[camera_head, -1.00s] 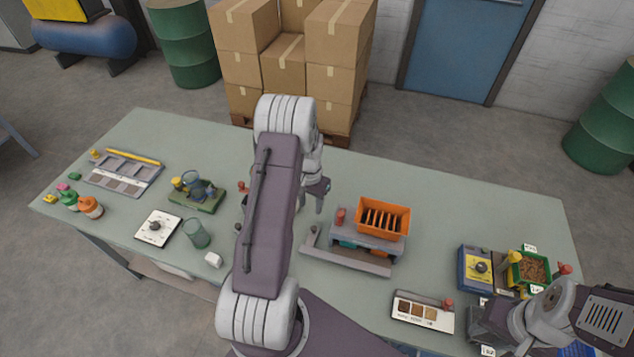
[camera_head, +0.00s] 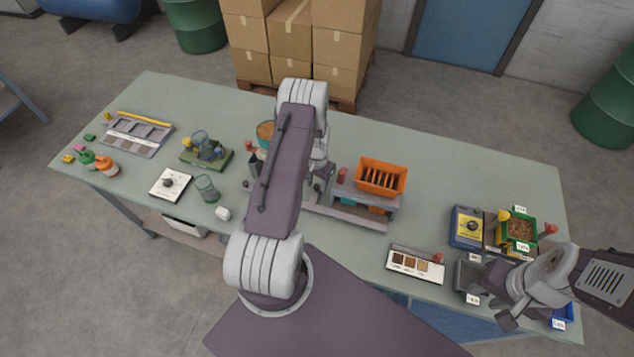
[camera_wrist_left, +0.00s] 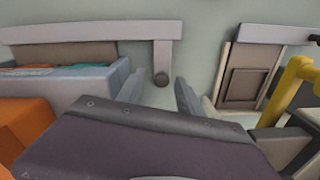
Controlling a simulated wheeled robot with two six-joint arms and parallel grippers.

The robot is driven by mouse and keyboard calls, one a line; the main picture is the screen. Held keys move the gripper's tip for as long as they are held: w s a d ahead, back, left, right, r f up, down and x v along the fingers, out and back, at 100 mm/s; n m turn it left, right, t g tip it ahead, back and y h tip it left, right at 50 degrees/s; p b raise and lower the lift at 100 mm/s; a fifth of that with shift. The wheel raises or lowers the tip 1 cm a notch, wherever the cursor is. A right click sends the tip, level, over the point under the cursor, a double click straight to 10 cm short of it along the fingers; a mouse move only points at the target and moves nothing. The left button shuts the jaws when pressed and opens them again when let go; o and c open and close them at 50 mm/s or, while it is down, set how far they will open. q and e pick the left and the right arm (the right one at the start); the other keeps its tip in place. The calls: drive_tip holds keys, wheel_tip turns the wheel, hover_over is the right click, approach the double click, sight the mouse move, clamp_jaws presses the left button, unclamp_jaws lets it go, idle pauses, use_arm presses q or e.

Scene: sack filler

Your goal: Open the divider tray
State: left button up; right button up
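The slotted orange bin (camera_head: 380,177) sits on a grey stand (camera_head: 388,203) right of centre in the head view, with teal and orange pieces under it. A long grey bar (camera_head: 350,216) runs along the stand's front. My left gripper (camera_wrist_left: 158,92) is open, with one fingertip on each side of the knob. Whether they touch is unclear. My right gripper (camera_head: 490,298) is at the table's front right; its jaws are unclear.
A grey sectioned tray (camera_head: 137,134), a green-based device (camera_head: 207,155) and a glass (camera_head: 207,188) stand on the left. A blue dial box (camera_head: 469,227) and a green bin (camera_head: 517,231) stand on the right. A sample card (camera_head: 415,264) lies in front. The back right table is clear.

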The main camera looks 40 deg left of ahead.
use_arm(q)
drive_tip(key=c, duration=0.5)
drive_tip(key=shift+w+a+f, duration=0.1)
drive_tip(key=shift+a+f, duration=0.05)
drive_tip(key=shift+a, duration=0.05)
clamp_jaws()
idle(0.6)
